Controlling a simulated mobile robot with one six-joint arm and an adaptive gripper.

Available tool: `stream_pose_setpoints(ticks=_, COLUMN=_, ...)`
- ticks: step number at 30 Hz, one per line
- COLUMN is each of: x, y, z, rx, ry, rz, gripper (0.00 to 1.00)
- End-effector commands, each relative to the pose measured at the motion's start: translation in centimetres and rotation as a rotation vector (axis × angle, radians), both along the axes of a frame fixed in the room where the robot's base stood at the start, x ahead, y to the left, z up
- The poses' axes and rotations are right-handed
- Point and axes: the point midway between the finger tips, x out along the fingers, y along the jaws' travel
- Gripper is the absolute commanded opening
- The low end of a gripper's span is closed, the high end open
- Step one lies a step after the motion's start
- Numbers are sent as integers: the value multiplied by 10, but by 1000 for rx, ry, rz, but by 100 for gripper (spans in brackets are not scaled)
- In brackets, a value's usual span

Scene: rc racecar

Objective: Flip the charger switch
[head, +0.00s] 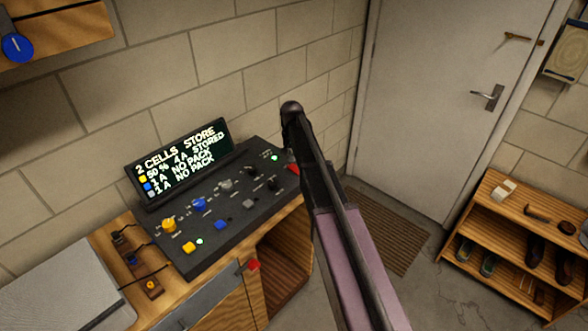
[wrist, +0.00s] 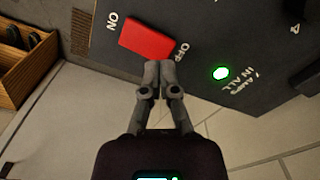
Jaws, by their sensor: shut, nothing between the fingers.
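The charger (head: 215,228) is a dark panel with knobs, lit buttons and a tilted display on the wooden bench. Its red rocker switch (wrist: 148,40) lies at the panel's edge in the wrist view, with ON lettered at its left end and OFF at its right end. In the head view the red switch (head: 293,169) shows only partly beside my arm. My gripper (wrist: 160,68) is shut and empty, its fingertips at the switch's lower edge near the OFF end. I cannot tell whether they touch it. My arm hides the fingertips in the head view.
The display (head: 180,160) shows text about cells and packs. A green light (wrist: 221,73) glows near the switch. The block wall stands close behind the charger. A door (head: 440,100) and a shoe shelf (head: 500,225) are at the right, with a floor mat (head: 390,230) between.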

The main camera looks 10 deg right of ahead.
Motion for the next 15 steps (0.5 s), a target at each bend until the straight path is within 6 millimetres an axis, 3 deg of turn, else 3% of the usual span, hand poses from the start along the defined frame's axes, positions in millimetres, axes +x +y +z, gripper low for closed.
stream_pose_setpoints(ticks=15, x=0, y=0, z=-4, rx=0, ry=0, rz=0, gripper=0)
